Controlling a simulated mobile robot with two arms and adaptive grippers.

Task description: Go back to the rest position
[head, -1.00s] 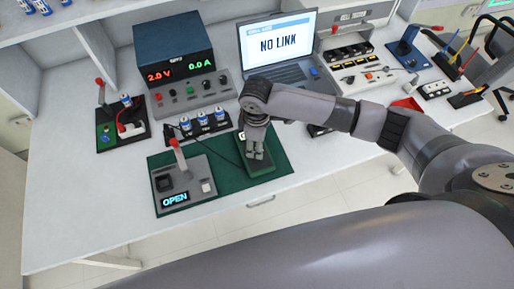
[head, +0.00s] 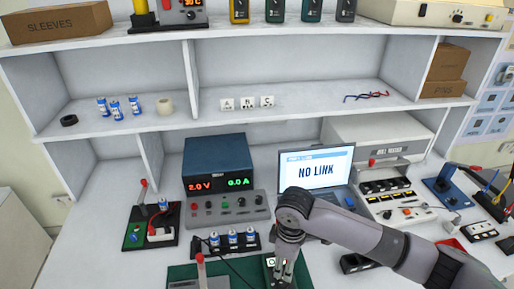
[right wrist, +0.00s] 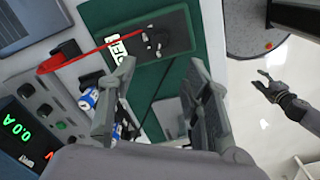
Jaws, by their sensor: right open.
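My right gripper (head: 284,268) is at the bottom of the head view, over the green mat (head: 183,272). In the right wrist view, my right gripper (right wrist: 162,66) has its two fingers wide apart with nothing held between them. The left arm is not in the head view.
A power supply (head: 216,165) and a laptop (head: 317,172) reading NO LINK stand behind the mat. A rack with blue-white cells (head: 233,238) is left of my right gripper. Shelves (head: 300,118) run above the bench. Trays and tools crowd the right side.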

